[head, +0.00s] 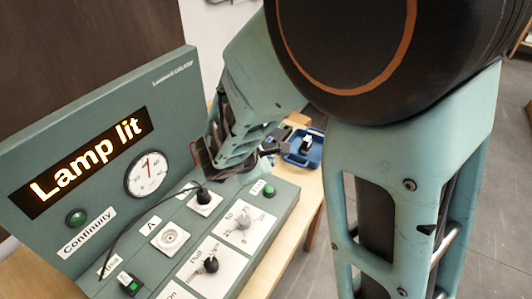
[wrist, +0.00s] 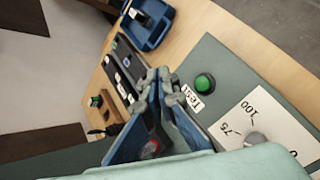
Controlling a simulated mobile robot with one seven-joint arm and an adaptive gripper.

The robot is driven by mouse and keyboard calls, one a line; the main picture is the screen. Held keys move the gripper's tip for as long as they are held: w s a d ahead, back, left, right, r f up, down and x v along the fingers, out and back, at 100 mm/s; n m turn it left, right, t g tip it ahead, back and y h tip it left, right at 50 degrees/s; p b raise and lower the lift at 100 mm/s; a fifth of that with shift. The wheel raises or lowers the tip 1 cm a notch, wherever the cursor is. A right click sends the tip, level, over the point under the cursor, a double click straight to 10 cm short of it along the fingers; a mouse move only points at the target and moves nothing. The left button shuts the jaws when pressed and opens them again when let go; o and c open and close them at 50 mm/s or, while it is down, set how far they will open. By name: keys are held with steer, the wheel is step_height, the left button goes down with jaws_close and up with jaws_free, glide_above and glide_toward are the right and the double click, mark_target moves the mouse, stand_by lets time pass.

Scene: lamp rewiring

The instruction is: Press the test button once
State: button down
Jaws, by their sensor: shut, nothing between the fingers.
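The green round test button (head: 269,190) sits at the right end of the teal panel's sloped top, beside a white "Test" label. In the wrist view the button (wrist: 204,83) shows unobstructed, with its label (wrist: 191,97) beside it. My gripper (wrist: 158,88) is shut and empty, to the left of the label in that view and apart from the button. The display (head: 85,160) reads "Lamp lit".
The panel also carries a numbered dial (head: 243,221), a pull knob (head: 210,264), a socket (head: 170,236), a black plug with a cable (head: 203,196), a gauge (head: 147,174) and a green continuity lamp (head: 76,217). A blue tray (head: 312,158) stands on the wooden bench behind.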

steer(key=b, duration=0.6)
glide_above(268, 191)
step_height(268, 191, down, 7)
steer(key=shift+f, duration=0.2)
steer(key=shift+f+b, duration=0.7)
steer(key=shift+b, duration=0.15)
steer(key=shift+f, duration=0.1)
stand_by(0.4)
steer(key=shift+f+b, duration=0.35)
steer(key=shift+b, duration=0.25)
steer(key=shift+f+b, duration=0.4)
steer(key=shift+b, duration=0.1)
stand_by(0.4)
steer(key=shift+r, duration=0.15)
steer(key=shift+r+p, duration=0.55)
steer(key=shift+r, duration=0.15)
steer(key=shift+r, duration=0.1)
